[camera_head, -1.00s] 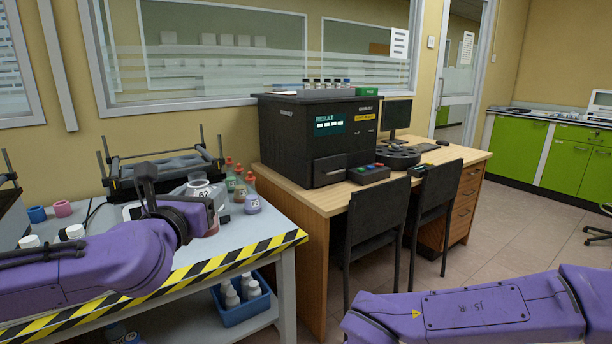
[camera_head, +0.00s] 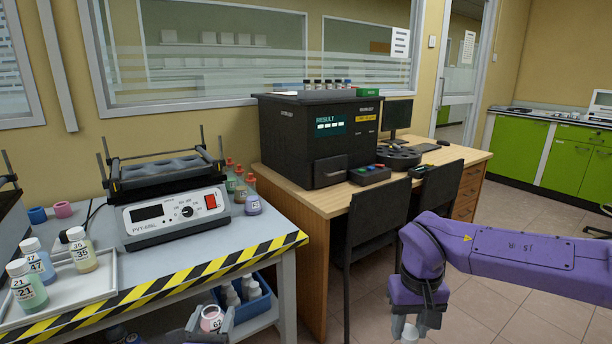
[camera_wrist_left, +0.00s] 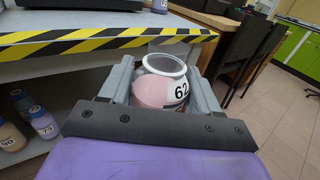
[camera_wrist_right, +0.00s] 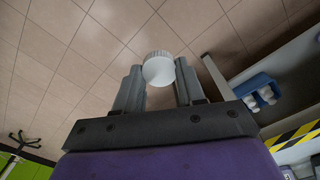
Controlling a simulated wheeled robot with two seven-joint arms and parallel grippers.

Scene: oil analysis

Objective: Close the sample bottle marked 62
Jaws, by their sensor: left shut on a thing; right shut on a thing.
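The sample bottle marked 62 (camera_wrist_left: 160,84) is open-topped with pink liquid; in the head view it (camera_head: 212,318) shows low, in front of the bench. My left gripper (camera_wrist_left: 165,90) is shut around its sides and holds it upright or nearly so, clear of the bench edge. A white cap (camera_wrist_right: 158,69) is between the fingertips of my right gripper (camera_wrist_right: 158,82), which is shut on it. In the head view the cap (camera_head: 409,334) shows at the bottom edge, under my right wrist. The cap and the bottle are well apart.
The bench with a striped edge (camera_head: 270,244) has a tray (camera_head: 92,293) of capped bottles and a shaker (camera_head: 172,213). A blue crate (camera_head: 262,308) of bottles sits on the lower shelf. Black chairs (camera_head: 375,220) stand by the wooden desk (camera_head: 310,198).

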